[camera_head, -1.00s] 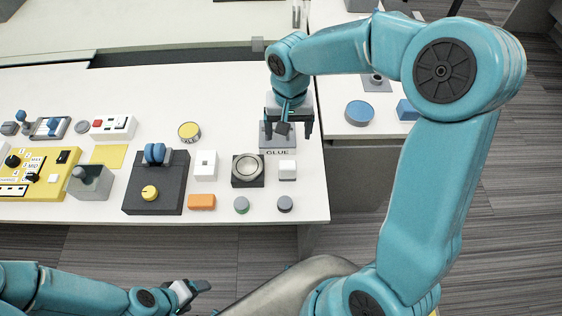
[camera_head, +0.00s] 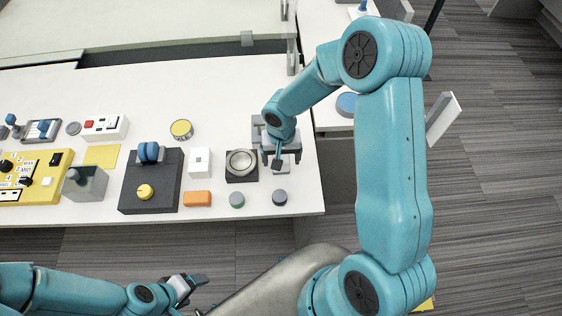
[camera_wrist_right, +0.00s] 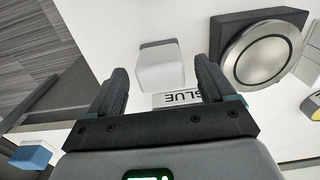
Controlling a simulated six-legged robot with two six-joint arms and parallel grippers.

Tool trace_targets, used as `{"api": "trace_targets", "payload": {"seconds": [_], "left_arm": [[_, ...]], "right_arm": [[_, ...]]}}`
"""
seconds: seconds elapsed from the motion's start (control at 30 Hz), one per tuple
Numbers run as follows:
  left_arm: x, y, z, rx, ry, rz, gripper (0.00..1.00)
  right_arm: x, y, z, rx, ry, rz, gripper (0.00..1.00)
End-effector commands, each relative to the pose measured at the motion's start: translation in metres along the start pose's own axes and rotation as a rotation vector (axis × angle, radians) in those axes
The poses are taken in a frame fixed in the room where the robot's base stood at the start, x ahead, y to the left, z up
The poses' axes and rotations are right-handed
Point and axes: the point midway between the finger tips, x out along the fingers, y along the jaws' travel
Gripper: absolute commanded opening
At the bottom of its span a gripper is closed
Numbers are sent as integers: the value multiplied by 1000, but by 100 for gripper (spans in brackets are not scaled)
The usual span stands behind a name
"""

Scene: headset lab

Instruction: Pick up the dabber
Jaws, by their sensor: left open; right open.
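A small white block with a grey side (camera_wrist_right: 160,65) stands in the right wrist view between and beyond my right fingertips; it may be the dabber, but I cannot be sure. In the head view it is mostly hidden under my right gripper (camera_head: 280,158). The right gripper, also in the wrist view (camera_wrist_right: 160,84), is open and empty above the table, with its fingers on either side of the block in the picture. Whether they reach its height is unclear. A GLUE label (camera_wrist_right: 182,99) shows close to the right finger. My left gripper (camera_head: 190,287) is open and empty, away from the table.
A dark box with blue rollers (camera_head: 151,181) is farther left.

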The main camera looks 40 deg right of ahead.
Motion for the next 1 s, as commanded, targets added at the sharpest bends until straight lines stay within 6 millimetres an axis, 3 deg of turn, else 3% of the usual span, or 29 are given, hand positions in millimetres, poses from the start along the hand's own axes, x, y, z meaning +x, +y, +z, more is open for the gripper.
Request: {"api": "trace_targets", "payload": {"seconds": [0.1, 0.33, 0.37, 0.5, 0.53, 0.83, 1.0], "left_arm": [[0, 0, 0, 0, 0, 0, 72], [0, 0, 0, 0, 0, 0, 72], [0, 0, 0, 0, 0, 0, 72], [0, 0, 0, 0, 0, 0, 72], [0, 0, 0, 0, 0, 0, 72], [0, 0, 0, 0, 0, 0, 72], [-1, 0, 0, 0, 0, 0, 72]], "right_arm": [[11, -1, -1, 0, 1, 0, 83], [13, -1, -2, 0, 2, -1, 83], [13, -1, -2, 0, 2, -1, 76], [13, -1, -1, 0, 2, -1, 31], [13, -1, -1, 0, 2, -1, 28], [11, -1, -2, 0, 3, -1, 28], [-4, -1, -2, 1, 6, -1, 28]]}}
